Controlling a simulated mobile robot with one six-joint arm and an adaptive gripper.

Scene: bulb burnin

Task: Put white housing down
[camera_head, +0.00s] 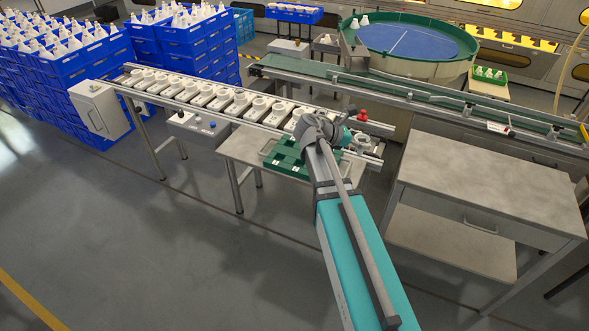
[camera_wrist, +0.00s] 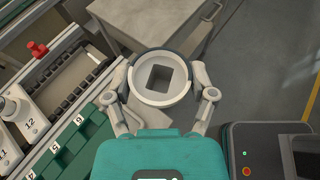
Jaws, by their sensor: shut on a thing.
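The white housing (camera_wrist: 160,92) is a round ring with a square opening, seen from above in the wrist view. My gripper (camera_wrist: 160,80) is shut on it, one finger on each side. The housing shows no visible support directly beneath it in that view; its height above what lies below cannot be told. In the head view my gripper (camera_head: 338,128) is at the right end of the conveyor, by the green numbered tray (camera_head: 285,158), and my arm hides much of the spot. The tray also shows at lower left in the wrist view (camera_wrist: 76,140).
A row of white housings stands on the conveyor (camera_head: 130,88). A red button (camera_head: 362,114) is near its right end, also in the wrist view (camera_wrist: 37,48). A grey bench (camera_head: 490,172) with a clear top stands right. A green belt (camera_head: 400,88) runs behind.

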